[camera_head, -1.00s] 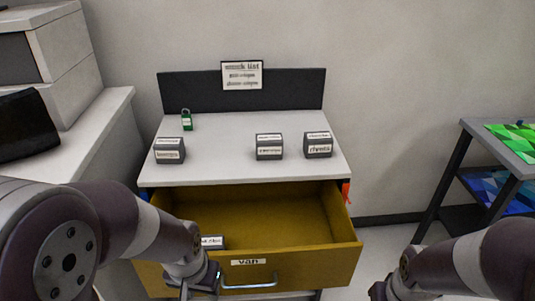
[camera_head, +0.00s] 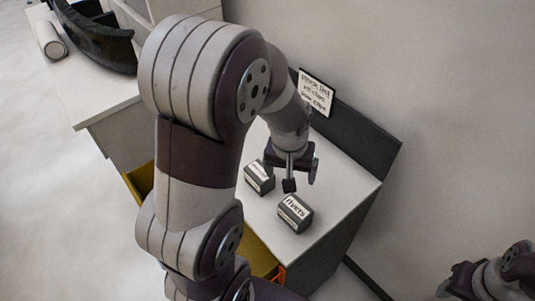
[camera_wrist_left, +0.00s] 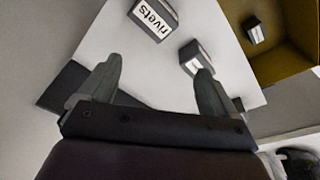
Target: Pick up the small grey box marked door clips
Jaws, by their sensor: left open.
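Two small grey boxes stand on the white tabletop (camera_head: 330,190). One is marked rivets (camera_head: 295,213). The other grey box (camera_head: 259,178) has a label I cannot read, so I cannot tell whether it is the door clips box. My left gripper (camera_head: 290,170) is open and empty above the table, close behind these boxes. In the left wrist view its fingers (camera_wrist_left: 158,85) are spread over bare tabletop. The unread box (camera_wrist_left: 196,57) is by the right fingertip and the rivets box (camera_wrist_left: 152,18) lies beyond. My right gripper (camera_head: 462,282) is low at the right, its jaws unclear.
A sign headed stock list or similar (camera_head: 316,92) stands at the table's dark back panel (camera_head: 360,135). The open yellow drawer (camera_wrist_left: 275,68) holds a small dark box (camera_wrist_left: 255,30). My left arm hides much of the table. A white counter (camera_head: 90,85) stands at upper left.

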